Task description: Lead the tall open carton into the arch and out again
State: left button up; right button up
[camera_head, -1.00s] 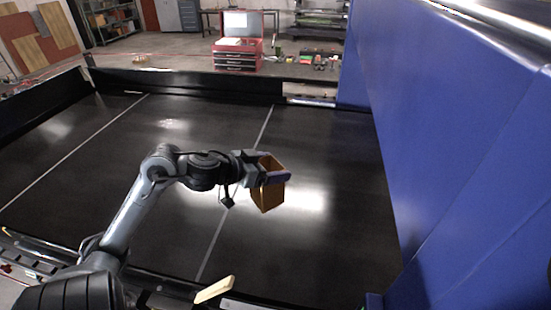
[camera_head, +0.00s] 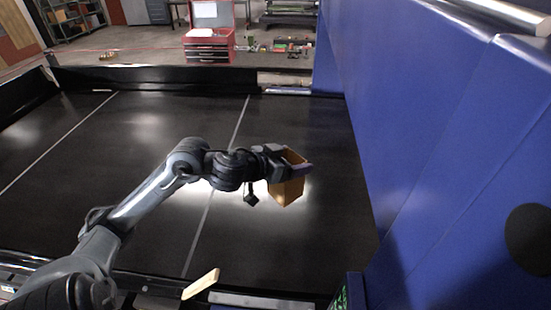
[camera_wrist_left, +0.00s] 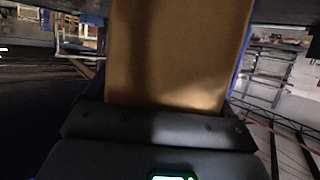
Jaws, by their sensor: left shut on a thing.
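The tall open carton (camera_head: 287,190) is tan-orange with its open top facing up. It is near the middle right of the black belt in the head view. My left gripper (camera_head: 292,166) is shut on the carton near its upper part. In the left wrist view the carton's wall (camera_wrist_left: 175,55) fills the middle of the picture, close against the gripper. The blue arch (camera_head: 420,130) stands to the right of the carton, with a gap between them. I cannot tell whether the carton's base touches the belt. My right gripper is not in view.
The black belt (camera_head: 120,150) has pale lines across it and is clear around the carton. A dark rail (camera_head: 160,79) bounds its far side. A light wooden-looking block (camera_head: 201,284) lies at the near edge. A red tool chest (camera_head: 209,45) stands beyond.

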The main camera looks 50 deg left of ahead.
pick_arm(q)
jog(key=w+d+b, duration=0.9)
jog(key=w+d, duration=1)
jog(key=w, duration=0.3)
jog(key=s+a+p, duration=0.9)
jog(key=s+a, duration=1.7)
jog(key=s, duration=0.4)
jog(key=shift+s+a, duration=0.15)
dwell(0.4)
dwell(0.5)
